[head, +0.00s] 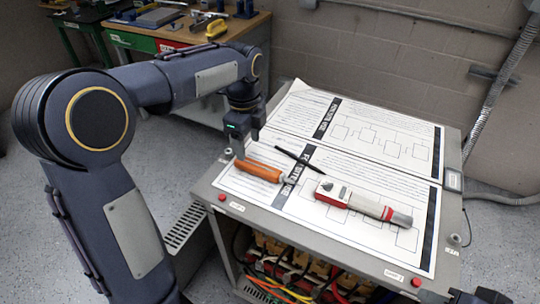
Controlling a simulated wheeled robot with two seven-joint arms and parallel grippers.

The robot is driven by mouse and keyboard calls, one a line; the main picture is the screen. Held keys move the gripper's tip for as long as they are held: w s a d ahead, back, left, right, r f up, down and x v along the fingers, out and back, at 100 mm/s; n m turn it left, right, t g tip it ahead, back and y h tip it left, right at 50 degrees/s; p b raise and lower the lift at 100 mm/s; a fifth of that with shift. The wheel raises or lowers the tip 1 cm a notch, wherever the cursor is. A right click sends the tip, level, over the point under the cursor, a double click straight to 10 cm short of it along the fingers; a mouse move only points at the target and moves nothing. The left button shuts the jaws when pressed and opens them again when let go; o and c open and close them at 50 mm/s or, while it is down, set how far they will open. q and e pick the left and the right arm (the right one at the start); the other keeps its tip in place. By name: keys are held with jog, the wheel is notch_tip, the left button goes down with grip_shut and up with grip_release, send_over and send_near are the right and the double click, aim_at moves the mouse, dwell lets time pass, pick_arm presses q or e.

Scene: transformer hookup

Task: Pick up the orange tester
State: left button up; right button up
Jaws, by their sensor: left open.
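The orange tester (258,170) is a slim orange stick. It lies on the printed sheets on top of the grey cabinet (330,258), near the left edge. My left gripper (246,147) is open and points down, just above and behind the left end of the tester. One finger overlaps that end in the picture, and I cannot tell whether it touches. Nothing shows between the fingers.
A white and red device (350,199) with a grey tip and a black pen (299,158) lie right of the tester. Wires fill the cabinet's open front (300,270). A tool-covered workbench (150,35) stands behind.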

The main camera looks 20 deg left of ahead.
aim_at(253, 163)
pick_arm(q)
jog(key=shift+w+f, duration=0.2)
jog(key=shift+w, duration=0.15)
jog(key=shift+d+f, duration=0.1)
jog(key=shift+f, duration=0.25)
notch_tip(253, 163, down, 7)
jog(key=shift+d+r, duration=0.1)
jog(key=shift+c, duration=0.5)
jog(key=c, duration=1)
